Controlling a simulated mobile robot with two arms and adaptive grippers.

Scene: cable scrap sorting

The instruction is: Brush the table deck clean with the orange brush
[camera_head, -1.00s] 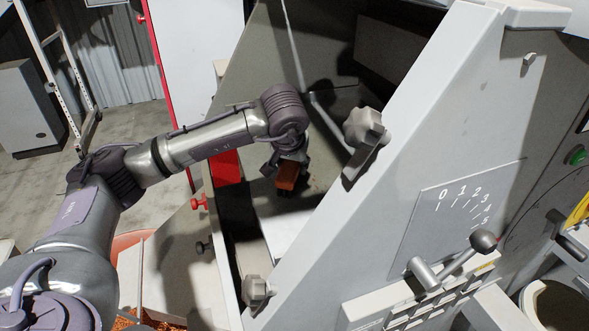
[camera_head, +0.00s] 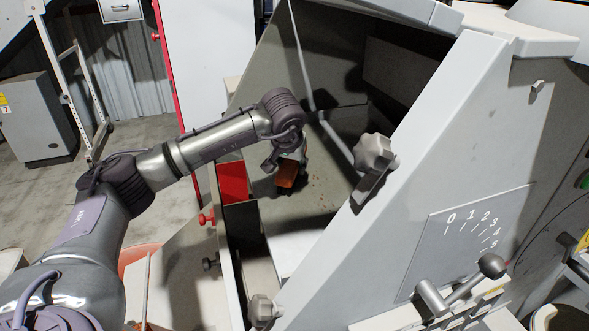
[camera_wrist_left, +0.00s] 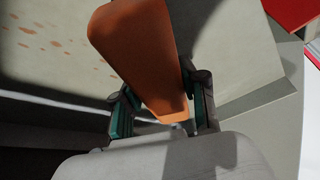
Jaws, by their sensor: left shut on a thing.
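My left gripper (camera_head: 284,162) is shut on the orange brush (camera_head: 287,176) inside the open grey machine. In the left wrist view the brush (camera_wrist_left: 140,50) shows as a long orange block between the two green-padded fingers (camera_wrist_left: 162,103); its bristles cannot be made out there. The table deck (camera_head: 322,212) lies below and beside the brush, with small reddish-brown specks just right of it. Orange-brown specks also dot the pale deck (camera_wrist_left: 45,75) at the left of the left wrist view. Whether the brush touches the deck cannot be told. My right gripper is not in view.
A sloping grey side panel (camera_head: 425,150) with a star-shaped knob (camera_head: 374,153) stands right of my left arm. A thin rod (camera_head: 304,65) crosses the opening. A red block (camera_head: 233,181) and red knob (camera_head: 206,217) sit at the left. A pale plate (camera_head: 294,251) lies in front.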

